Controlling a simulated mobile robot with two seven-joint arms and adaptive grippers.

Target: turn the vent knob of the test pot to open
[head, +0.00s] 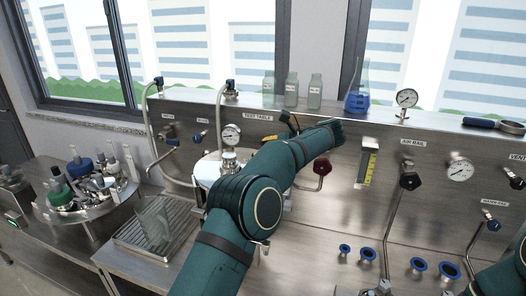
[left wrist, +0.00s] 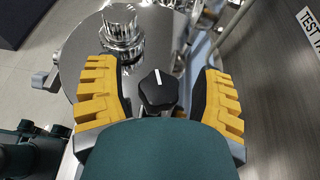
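The test pot (head: 208,168) is a shiny steel vessel below the TEST TABLE label in the head view, partly hidden by my left arm. Its polished lid (left wrist: 85,50) fills the upper left of the left wrist view. The vent knob (left wrist: 157,92) is black and faceted, with a white pointer line that points to the top of that view. My left gripper (left wrist: 158,80) is open, with one yellow finger on each side of the knob and a visible gap on both sides. In the head view this gripper is mostly hidden behind my arm. My right gripper is out of view.
A dial gauge (head: 231,134) stands by the pot. A drip tray (head: 150,228) and a round tray of fittings (head: 78,214) lie to the left. Bottles and a flask (head: 358,98) stand on the ledge.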

